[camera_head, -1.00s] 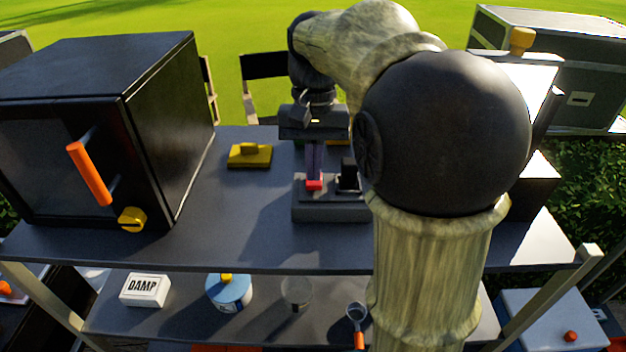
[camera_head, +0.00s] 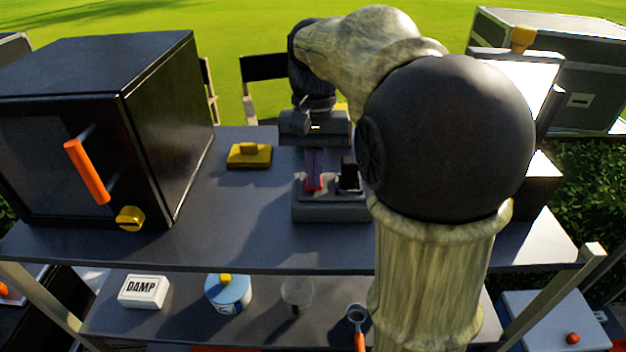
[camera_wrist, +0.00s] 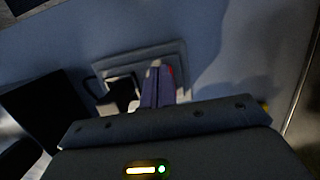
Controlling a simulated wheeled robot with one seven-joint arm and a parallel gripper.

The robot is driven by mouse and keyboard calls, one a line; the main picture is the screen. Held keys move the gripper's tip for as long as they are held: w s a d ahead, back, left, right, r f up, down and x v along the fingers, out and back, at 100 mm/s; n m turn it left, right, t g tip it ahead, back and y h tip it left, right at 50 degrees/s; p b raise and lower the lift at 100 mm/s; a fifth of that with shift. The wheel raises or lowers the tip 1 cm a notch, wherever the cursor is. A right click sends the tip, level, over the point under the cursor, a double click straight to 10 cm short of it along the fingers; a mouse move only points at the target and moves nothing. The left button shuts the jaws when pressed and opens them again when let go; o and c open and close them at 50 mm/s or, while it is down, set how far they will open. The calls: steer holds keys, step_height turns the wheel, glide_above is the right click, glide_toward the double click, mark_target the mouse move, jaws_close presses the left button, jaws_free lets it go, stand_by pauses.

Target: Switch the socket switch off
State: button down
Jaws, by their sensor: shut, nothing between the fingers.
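The socket (camera_head: 330,212) is a dark grey block on the cart's top shelf. It has a red switch (camera_head: 313,187) on its left part and a black plug (camera_head: 349,174) on its right part. My gripper (camera_head: 314,184) is shut and empty, with its purple fingers pointing down at the red switch. The fingers cover most of the switch, and only red edges show. In the wrist view the shut fingers reach over the socket plate (camera_wrist: 178,50), with a sliver of the red switch (camera_wrist: 171,71) beside the tips. Contact and the switch's tilt cannot be told.
A black oven-like box (camera_head: 160,120) with an orange handle stands on the left. A yellow block (camera_head: 249,156) lies between it and the socket. My arm hides the area right of the socket. The shelf in front of the socket is clear.

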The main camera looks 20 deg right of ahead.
steer(key=shift+f, duration=0.15)
steer(key=r+p, duration=0.2)
steer(key=w+r+p, duration=0.1)
steer(key=r+p, duration=0.1)
steer(key=p, duration=0.1)
steer(key=r+p, duration=0.2)
steer(key=r, duration=0.1)
steer(key=shift+w+d, duration=0.15)
steer(key=shift+d, duration=0.05)
stand_by(0.7)
steer(key=shift+a+f, duration=0.1)
steer(key=shift+a, duration=0.05)
stand_by(0.3)
